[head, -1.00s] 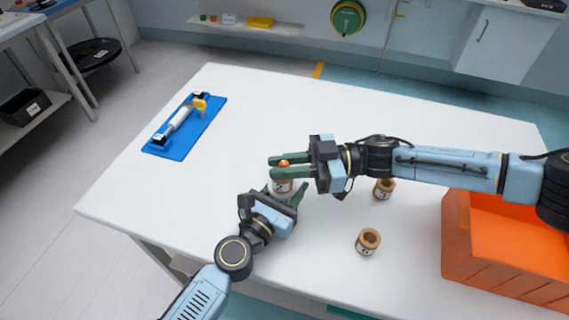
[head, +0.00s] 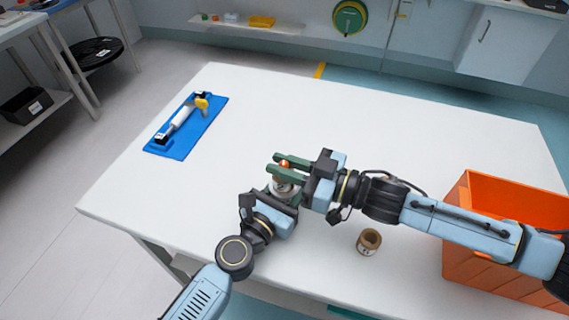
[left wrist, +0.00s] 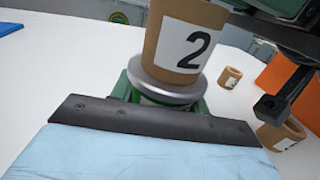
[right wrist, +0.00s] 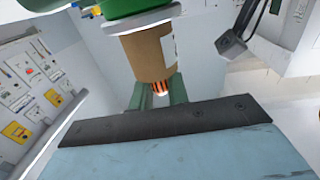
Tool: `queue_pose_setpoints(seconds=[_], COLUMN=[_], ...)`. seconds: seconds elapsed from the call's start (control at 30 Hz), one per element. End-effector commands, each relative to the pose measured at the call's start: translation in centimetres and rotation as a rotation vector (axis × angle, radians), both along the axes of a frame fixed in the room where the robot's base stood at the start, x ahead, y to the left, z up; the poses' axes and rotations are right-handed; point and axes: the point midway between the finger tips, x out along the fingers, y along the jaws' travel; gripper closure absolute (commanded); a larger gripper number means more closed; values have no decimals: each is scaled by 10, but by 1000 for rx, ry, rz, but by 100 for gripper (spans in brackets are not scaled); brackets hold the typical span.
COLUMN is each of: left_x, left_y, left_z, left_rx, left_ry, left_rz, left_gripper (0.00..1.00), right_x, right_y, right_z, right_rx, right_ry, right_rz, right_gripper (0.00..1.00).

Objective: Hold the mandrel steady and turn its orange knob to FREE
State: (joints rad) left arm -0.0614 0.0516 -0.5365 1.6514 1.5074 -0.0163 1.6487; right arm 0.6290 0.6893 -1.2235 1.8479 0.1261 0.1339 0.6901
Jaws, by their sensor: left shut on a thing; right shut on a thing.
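The mandrel (left wrist: 165,92) stands upright with a brown core (left wrist: 185,40) marked 2 around it, above a grey flange. My left gripper (head: 281,197) is shut on the mandrel's green lower part below the flange; its fingertips are mostly hidden in the head view. The orange knob (head: 285,163) is at the mandrel's top end and also shows in the right wrist view (right wrist: 161,87). My right gripper (head: 277,164) comes in from the right with its green fingers shut on the knob, one on each side. I cannot read any FREE mark.
A loose brown core (head: 369,241) stands on the white table (head: 400,130); another (left wrist: 230,77) shows in the left wrist view. An orange crate (head: 470,240) is at the right, under my right forearm. A blue mat (head: 186,140) with a white-and-yellow device lies far left.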

Motion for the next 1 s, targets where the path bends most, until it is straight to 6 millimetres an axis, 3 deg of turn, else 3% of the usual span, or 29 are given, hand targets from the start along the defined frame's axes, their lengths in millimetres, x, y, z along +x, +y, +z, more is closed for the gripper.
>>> queue_pose_setpoints(seconds=[0.47,0.5,0.63,1.0], left_x=[0,0,0,0], left_y=[-1,-1,-1,0], left_z=[0,0,0,0], left_rx=[3,3,2,2], left_ry=[-1,-1,0,0], left_rz=[-2,-2,-2,-1], left_gripper=[84,84,84,84], right_x=[-1,-1,-1,-3], right_y=[1,1,0,-7], right_z=[0,0,0,0], right_rx=[0,0,0,-1], right_ry=[1,1,1,2], right_rz=[-14,-14,-14,-16], right_gripper=[100,79,64,64])
